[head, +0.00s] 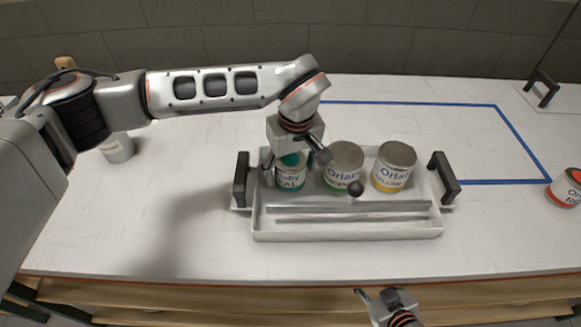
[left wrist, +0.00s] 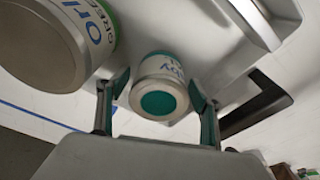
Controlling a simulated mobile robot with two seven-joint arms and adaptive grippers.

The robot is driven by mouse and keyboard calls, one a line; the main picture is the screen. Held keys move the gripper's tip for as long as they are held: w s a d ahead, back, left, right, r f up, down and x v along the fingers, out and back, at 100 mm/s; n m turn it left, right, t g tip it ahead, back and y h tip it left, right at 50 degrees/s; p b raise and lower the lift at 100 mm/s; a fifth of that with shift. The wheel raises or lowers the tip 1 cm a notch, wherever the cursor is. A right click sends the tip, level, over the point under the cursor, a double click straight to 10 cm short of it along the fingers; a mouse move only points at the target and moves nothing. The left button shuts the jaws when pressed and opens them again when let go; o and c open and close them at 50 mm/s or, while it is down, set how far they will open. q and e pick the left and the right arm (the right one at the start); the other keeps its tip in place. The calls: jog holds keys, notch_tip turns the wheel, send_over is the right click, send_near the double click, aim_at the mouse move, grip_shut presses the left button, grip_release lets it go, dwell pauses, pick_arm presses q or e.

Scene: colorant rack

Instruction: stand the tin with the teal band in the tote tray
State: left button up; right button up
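The tin with the teal band (head: 291,184) stands upright in the left end of the grey tote tray (head: 345,231). In the left wrist view the tin (left wrist: 160,90) shows its teal top between the fingers. My left gripper (head: 291,165) is open above and around the tin, one finger on each side, with a gap visible on the right side. Whether the left finger touches it is hard to tell. My right gripper (head: 383,298) is at the bottom edge of the head view, apart from the tray, its fingers spread and empty.
A green-banded tin (head: 343,168) and a yellow-banded tin (head: 394,168) stand beside it in the tray. The tray has black handles (head: 443,177) at both ends. The blue-taped area is clear behind.

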pick_arm(q)
jog(key=shift+r, duration=0.1)
jog(key=r, duration=0.3)
jog(key=s+r, duration=0.1)
jog(key=r, duration=0.7)
jog(key=shift+s+d+r+b, duration=0.15)
jog(key=shift+s+d+b, duration=0.1)
jog(key=shift+d+b, duration=0.1)
jog(key=shift+s+r, duration=0.1)
jog(key=shift+r, duration=0.25)
